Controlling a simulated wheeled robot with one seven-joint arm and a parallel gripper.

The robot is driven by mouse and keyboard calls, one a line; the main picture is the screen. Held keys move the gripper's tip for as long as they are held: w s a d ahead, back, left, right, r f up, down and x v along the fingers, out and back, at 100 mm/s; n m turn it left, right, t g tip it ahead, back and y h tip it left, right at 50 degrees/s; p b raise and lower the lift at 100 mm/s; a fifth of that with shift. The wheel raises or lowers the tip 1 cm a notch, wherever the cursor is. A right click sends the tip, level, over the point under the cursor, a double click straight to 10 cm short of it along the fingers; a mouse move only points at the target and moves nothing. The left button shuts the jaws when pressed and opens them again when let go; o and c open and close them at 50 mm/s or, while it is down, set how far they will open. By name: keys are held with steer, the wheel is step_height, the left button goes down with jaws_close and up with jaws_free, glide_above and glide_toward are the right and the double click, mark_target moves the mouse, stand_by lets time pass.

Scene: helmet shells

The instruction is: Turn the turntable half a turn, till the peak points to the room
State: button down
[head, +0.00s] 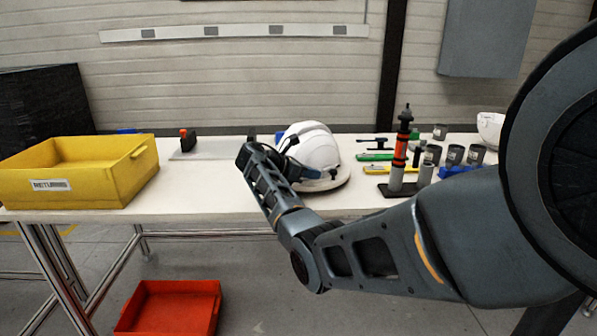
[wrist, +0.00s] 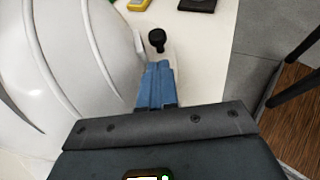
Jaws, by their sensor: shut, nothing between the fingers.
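A white helmet shell (head: 318,148) with raised ridges sits on a low round turntable (head: 332,185) on the bench. Its peak cannot be made out clearly. In the wrist view the shell (wrist: 70,70) fills the left side. My gripper (head: 316,174) is at the front of the shell, low and close to the turntable. In the wrist view its blue fingers (wrist: 157,68) are together and empty, beside the shell. A black round knob (wrist: 157,37) stands just beyond the fingertips; I cannot tell whether they touch it. My arm hides part of the shell and turntable.
A yellow returns bin (head: 75,175) stands on the bench at left. A post with an orange band (head: 400,150), grey cups (head: 455,154) and tools (head: 375,156) stand to the right. A red bin (head: 170,305) is on the floor. The bench front between bin and turntable is clear.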

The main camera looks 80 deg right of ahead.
mark_target(330, 173)
steer(key=shift+s+d+f, duration=0.15)
steer(key=shift+s+d, duration=0.5)
steer(key=shift+s, duration=0.05)
steer(key=shift+s+d+f, duration=0.1)
steer(key=shift+s+d, duration=0.5)
steer(key=shift+s, duration=0.1)
